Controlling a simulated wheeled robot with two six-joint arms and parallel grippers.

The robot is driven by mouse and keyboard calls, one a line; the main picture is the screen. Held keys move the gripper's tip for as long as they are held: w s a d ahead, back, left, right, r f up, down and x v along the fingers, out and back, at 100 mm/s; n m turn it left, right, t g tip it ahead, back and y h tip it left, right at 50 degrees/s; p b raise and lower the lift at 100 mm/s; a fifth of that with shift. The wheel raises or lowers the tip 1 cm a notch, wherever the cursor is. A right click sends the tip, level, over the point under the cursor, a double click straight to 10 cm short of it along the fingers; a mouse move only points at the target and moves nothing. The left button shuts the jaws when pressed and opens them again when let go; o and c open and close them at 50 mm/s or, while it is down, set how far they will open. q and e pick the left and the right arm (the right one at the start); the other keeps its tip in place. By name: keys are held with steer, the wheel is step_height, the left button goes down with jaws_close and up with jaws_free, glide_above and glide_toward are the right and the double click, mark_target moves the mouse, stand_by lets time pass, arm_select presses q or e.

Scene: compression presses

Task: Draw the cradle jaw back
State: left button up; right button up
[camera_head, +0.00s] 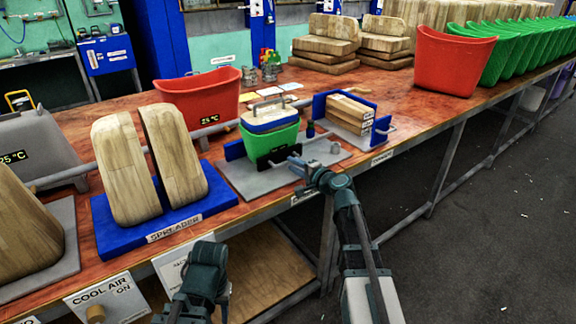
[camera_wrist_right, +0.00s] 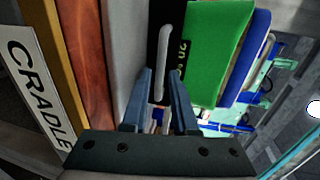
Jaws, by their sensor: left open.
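The cradle is a grey base (camera_head: 240,180) carrying a green bin (camera_head: 270,143) with a blue rim and a handle on top. A black jaw plate (camera_head: 263,164) stands against the bin's near side; it shows in the right wrist view (camera_wrist_right: 173,20) with a pale bar handle (camera_wrist_right: 164,48). My right gripper (camera_head: 299,165) is at this jaw. In the right wrist view its fingers (camera_wrist_right: 161,75) are spread, one on each side of the bar, with gaps visible. My left gripper (camera_head: 208,262) is low in front of the table, away from the cradle; its fingers are hardly visible.
A blue spreader (camera_head: 150,228) with wooden blocks stands left of the cradle. A blue holder (camera_head: 320,104) with wooden pieces is to its right. A red bin (camera_head: 205,98) stands behind. The table's front edge runs below the cradle, with a CRADLE label (camera_wrist_right: 35,95).

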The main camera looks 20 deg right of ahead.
mark_target(288, 162)
steer(key=shift+x, duration=1.75)
steer(key=shift+c, duration=0.2)
jaws_close()
steer(key=shift+s, duration=0.1)
